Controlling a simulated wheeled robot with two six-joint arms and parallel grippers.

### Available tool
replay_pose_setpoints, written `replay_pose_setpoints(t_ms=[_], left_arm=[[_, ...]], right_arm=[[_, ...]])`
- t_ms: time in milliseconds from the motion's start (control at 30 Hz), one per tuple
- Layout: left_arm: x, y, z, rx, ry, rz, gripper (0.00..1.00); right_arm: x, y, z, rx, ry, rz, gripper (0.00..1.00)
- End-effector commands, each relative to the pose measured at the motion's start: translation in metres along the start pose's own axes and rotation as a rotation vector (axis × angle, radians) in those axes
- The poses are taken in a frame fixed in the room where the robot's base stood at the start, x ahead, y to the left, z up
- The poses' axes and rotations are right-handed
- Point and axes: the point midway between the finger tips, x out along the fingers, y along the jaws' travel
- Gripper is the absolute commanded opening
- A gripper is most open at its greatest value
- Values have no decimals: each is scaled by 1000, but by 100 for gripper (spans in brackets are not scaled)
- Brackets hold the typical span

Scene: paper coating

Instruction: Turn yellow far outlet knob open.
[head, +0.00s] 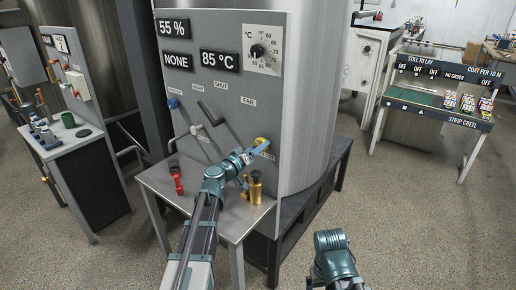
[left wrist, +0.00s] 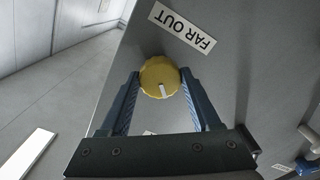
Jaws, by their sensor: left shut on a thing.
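The yellow far outlet knob (left wrist: 159,72) is a round, ridged knob on the grey panel (head: 225,125). In the left wrist view it sits between the two blue fingers of my left gripper (left wrist: 160,86), which is shut on it. A short white mark shows on the knob's face. The FAR OUT label (left wrist: 182,28) is on the panel beside it. In the head view my left gripper (head: 255,150) reaches the right part of the panel and partly hides the knob (head: 261,141). A part of my right arm shows at the bottom; its fingers are not visible.
Several levers, a temperature dial (head: 257,50) and displays reading 55 %, NONE and 85 °C are on the panel.

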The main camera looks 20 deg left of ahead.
Motion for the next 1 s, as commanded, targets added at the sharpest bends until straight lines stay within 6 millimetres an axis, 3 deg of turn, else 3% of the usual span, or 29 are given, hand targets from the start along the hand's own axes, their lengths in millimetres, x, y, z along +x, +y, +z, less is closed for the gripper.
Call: replay_pose_setpoints(t_ms=[1000], left_arm=[[0,1,0,-963,0,-1,8]], right_arm=[[-1,0,0,0,0,0,94]])
